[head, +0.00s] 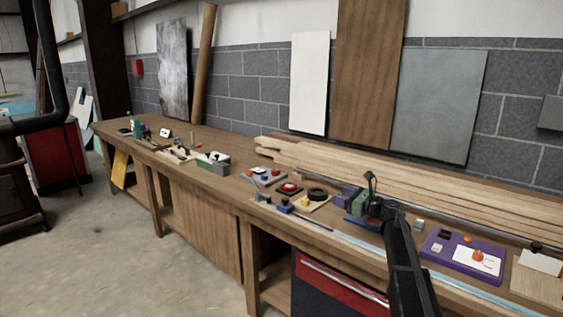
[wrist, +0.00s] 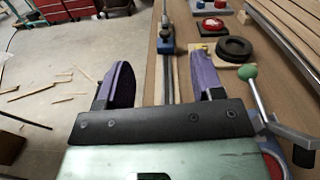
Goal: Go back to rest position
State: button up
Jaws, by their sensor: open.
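My gripper (head: 346,195) is above the long wooden workbench (head: 225,152), over its front half. In the wrist view my gripper (wrist: 166,78) shows two purple fingers spread wide apart, with nothing held between them. Beyond and below the gap are a metal bar and a blue clamp-like part (wrist: 166,46) on the bench edge. My dark arm reaches up from the lower right of the head view.
A lever with a green ball (wrist: 249,72) stands close right of my gripper. A black ring (wrist: 234,48) and a red button (wrist: 209,24) lie beyond. A purple board (head: 464,258) lies right of my arm. Long planks (head: 400,188) line the bench's back.

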jog(key=s+a+f+n+g+h+b, duration=0.2)
jog(key=s+f+n+g+h+b, duration=0.25)
jog(key=s+f+n, duration=0.75)
jog(key=s+a+f+n+g+h+b, duration=0.25)
jog(key=s+f+n+h, duration=0.35)
jog(key=s, duration=1.2)
jog(key=s+a+f+n+g+h+b, duration=0.1)
jog(key=s+f+n+g+h+b, duration=0.35)
jog(key=s+f, duration=0.85)
notch_tip(320, 180, up, 16)
jog(key=n+y+p, duration=0.1)
jog(key=n+p, duration=0.1)
jog(key=p, duration=1.2)
jog(key=shift+s+r, duration=0.2)
jog(key=shift+s, duration=0.2)
jog(key=shift+n, duration=0.25)
